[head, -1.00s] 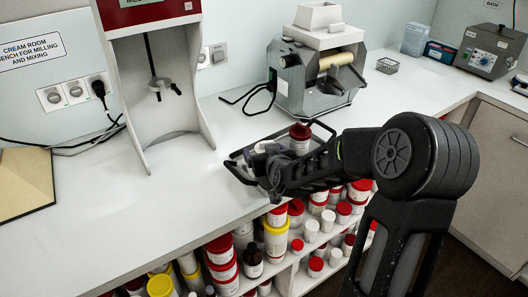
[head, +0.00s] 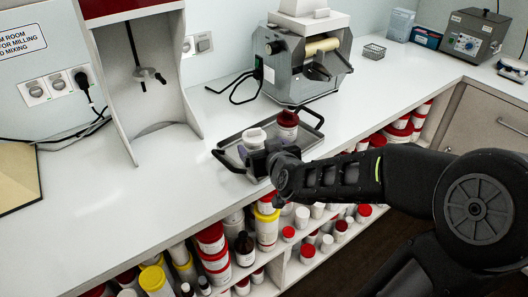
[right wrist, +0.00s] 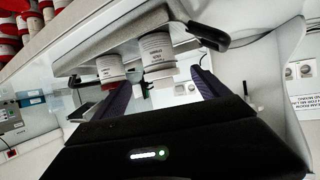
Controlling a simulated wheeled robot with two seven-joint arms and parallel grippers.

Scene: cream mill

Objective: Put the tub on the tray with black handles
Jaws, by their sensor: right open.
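The grey tray with black handles (head: 312,134) lies on the bench. A white tub with a white lid (head: 254,138) stands upright on its left part; it also shows in the right wrist view (right wrist: 158,56). My right gripper (head: 258,153) is at the tray's front edge, close in front of the white tub. In the right wrist view its fingers (right wrist: 163,84) are apart, with the tub between and beyond them. Contact cannot be told. My left gripper is not in view.
A grey mill (head: 302,70) stands behind the tray, and a tall stirrer stand (head: 138,75) to the left. Shelves under the bench hold several tubs and bottles. A small wire basket (head: 372,53) sits farther right. The bench left of the tray is clear.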

